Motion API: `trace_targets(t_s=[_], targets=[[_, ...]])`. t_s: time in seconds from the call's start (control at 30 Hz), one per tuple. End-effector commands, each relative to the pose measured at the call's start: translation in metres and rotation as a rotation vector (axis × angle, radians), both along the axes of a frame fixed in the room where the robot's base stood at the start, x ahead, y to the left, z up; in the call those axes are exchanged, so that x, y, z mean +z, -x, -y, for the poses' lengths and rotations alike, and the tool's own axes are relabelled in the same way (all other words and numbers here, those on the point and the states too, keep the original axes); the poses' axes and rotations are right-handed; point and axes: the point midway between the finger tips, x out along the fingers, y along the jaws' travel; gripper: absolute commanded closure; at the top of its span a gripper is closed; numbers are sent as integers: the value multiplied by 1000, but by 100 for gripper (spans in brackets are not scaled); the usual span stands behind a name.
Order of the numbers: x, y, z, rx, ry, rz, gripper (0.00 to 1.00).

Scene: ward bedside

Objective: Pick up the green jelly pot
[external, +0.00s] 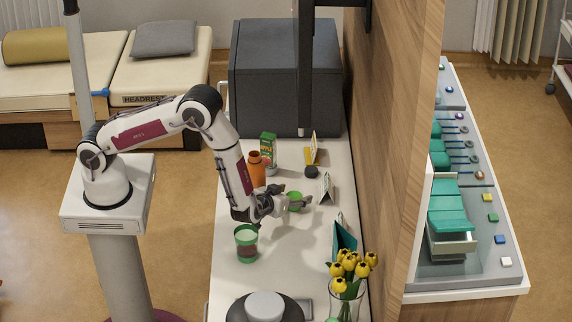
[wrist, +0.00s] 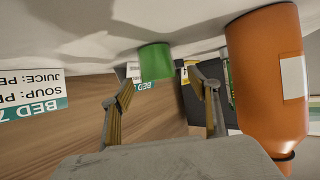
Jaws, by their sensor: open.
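The green jelly pot (external: 294,200) is a small green tub on the white bedside counter, partly hidden by my gripper (external: 296,205) in the external view. In the wrist view the green pot (wrist: 156,62) shows between and just beyond the two open fingers of my gripper (wrist: 160,86). The fingers are spread apart, with a visible gap on both sides of the pot in that view. Nothing is held.
An orange bottle (external: 257,170) stands close by, large at the right of the wrist view (wrist: 265,80). A green carton (external: 268,147), a green-rimmed cup (external: 246,244), standing cards (external: 326,188) and yellow tulips (external: 348,275) share the counter. A wooden partition (external: 395,130) borders its right.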

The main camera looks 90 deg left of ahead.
Motion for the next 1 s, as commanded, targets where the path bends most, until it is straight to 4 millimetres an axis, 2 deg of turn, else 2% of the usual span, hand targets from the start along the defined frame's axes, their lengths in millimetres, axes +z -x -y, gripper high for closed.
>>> trace_targets(t_s=[0.17, 0.63, 0.8, 1.0], targets=[[-3, -4, -6, 0, -1, -1, 39], [-3, -4, -6, 0, -1, -1, 39], [-3, -4, -6, 0, -1, -1, 83], [-3, -4, -6, 0, -1, 0, 83]])
